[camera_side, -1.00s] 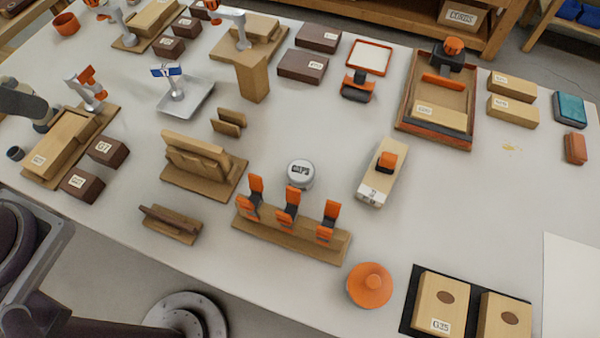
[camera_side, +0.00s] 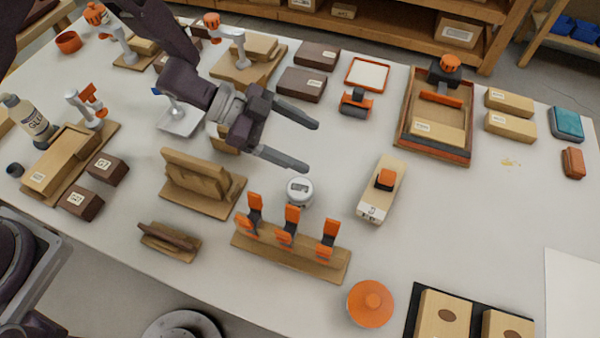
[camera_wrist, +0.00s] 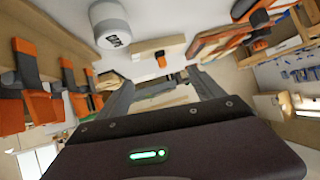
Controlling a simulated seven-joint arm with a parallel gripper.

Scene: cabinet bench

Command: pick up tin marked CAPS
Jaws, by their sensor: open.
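The tin marked CAPS (camera_side: 299,191) is a small white round tin standing upright on the table, just behind the rack of orange clips. It also shows in the wrist view (camera_wrist: 110,25) at the upper left. My gripper (camera_side: 310,145) is above the table, behind the tin in the side view. Its two dark fingers are spread apart and empty, pointing right. The fingers are apart from the tin. In the wrist view the fingers reach forward, with the tin to the left of them.
A wooden rack with orange clips (camera_side: 292,250) stands close in front of the tin. A wooden block with an orange top (camera_side: 381,190) lies to its right. A wooden stand (camera_side: 203,182) is to its left. An orange round lid (camera_side: 370,303) lies nearer the front.

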